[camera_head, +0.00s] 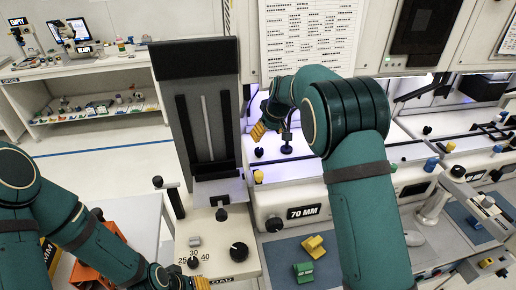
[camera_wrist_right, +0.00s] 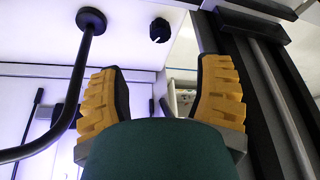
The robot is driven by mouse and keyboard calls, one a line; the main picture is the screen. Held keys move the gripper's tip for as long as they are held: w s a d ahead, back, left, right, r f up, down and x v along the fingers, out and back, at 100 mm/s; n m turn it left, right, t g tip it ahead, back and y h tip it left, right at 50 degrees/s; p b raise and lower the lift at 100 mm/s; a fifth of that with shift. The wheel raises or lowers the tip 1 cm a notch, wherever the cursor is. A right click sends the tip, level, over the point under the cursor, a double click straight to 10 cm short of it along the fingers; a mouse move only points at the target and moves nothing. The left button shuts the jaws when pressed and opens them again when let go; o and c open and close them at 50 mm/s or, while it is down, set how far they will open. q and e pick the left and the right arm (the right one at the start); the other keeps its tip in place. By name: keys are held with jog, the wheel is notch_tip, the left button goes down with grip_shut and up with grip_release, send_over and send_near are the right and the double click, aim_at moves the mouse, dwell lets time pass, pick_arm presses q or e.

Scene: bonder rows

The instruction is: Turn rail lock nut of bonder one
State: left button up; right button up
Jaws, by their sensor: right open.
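In the head view my right gripper (camera_head: 262,126) reaches into the lit bay of the bonder (camera_head: 262,190) marked 70 MM. In the right wrist view the two yellow ribbed fingers (camera_wrist_right: 163,92) are spread wide with nothing between them. A small black knurled nut (camera_wrist_right: 160,30) sits on the white surface beyond the fingertips, apart from them. I cannot tell for sure that it is the rail lock nut. A black knob (camera_head: 259,152) shows below the right gripper in the head view. My left gripper (camera_head: 172,279) is low at the bottom edge, its fingers mostly hidden.
A tall dark slotted loader (camera_head: 205,70) stands left of the bay, above a panel with dials (camera_head: 238,252). In the wrist view a bent black rod with a round pad (camera_wrist_right: 91,20) is close by at left. Dark rails (camera_wrist_right: 265,90) run close at right.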

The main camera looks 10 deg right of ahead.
aim_at(259, 151)
jog(key=p+x, duration=0.1)
jog(key=x, duration=1.1)
jog(key=shift+w+a+f, duration=0.1)
jog(key=shift+f, duration=0.2)
grip_shut()
